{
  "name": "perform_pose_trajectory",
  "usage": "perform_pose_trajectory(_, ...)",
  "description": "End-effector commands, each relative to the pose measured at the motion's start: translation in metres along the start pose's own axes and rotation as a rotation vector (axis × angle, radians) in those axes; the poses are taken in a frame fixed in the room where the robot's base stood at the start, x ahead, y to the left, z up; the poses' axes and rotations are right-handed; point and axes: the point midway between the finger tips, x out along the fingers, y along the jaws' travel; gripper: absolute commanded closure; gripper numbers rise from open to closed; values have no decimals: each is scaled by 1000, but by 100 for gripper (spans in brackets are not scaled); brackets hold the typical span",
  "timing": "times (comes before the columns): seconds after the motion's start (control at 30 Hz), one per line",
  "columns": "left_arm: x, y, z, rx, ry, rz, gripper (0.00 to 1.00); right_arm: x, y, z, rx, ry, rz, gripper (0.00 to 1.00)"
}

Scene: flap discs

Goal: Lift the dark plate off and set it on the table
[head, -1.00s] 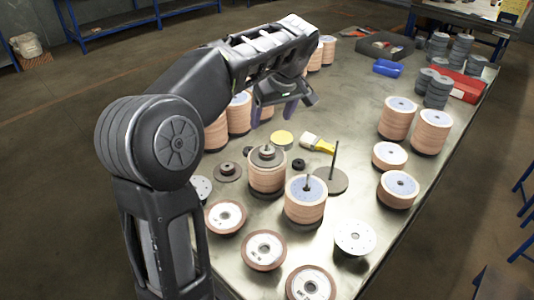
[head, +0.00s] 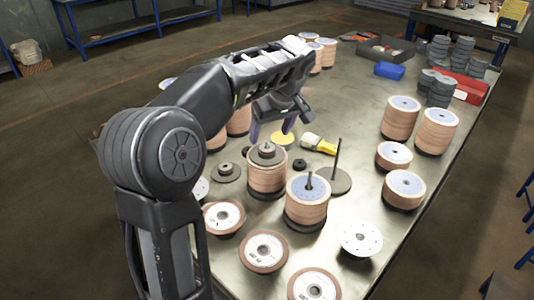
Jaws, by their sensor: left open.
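A dark plate (head: 266,155) with a small raised hub lies on top of a stack of tan flap discs (head: 267,178) near the middle of the table. My left gripper (head: 272,130) is open and empty, its fingers pointing down, just above and behind the dark plate in the picture. I see no contact between the fingers and the plate. A similar dark flanged plate (head: 227,171) lies on the table (head: 405,235) left of the stack. My right gripper is not in view.
A disc stack with a spindle (head: 306,203) stands close at the front right. An upright rod on a round base (head: 335,180) stands behind it. Bare table lies right of the rod.

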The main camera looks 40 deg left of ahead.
Motion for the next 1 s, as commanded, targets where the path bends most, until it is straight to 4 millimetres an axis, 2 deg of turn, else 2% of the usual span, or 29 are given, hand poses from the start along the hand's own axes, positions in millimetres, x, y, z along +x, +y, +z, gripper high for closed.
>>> perform_pose_trajectory(0.1, 9, 0, 0, 0, -1, -1, 28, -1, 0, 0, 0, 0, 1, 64)
perform_pose_trajectory(0.47, 14, 0, 1, 0, -2, -2, 28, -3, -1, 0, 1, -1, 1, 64)
perform_pose_trajectory(0.8, 57, 2, 4, -1, -1, -2, 28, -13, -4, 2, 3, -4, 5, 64)
perform_pose_trajectory(1.0, 61, 2, 4, -1, -1, 0, 28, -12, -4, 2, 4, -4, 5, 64)
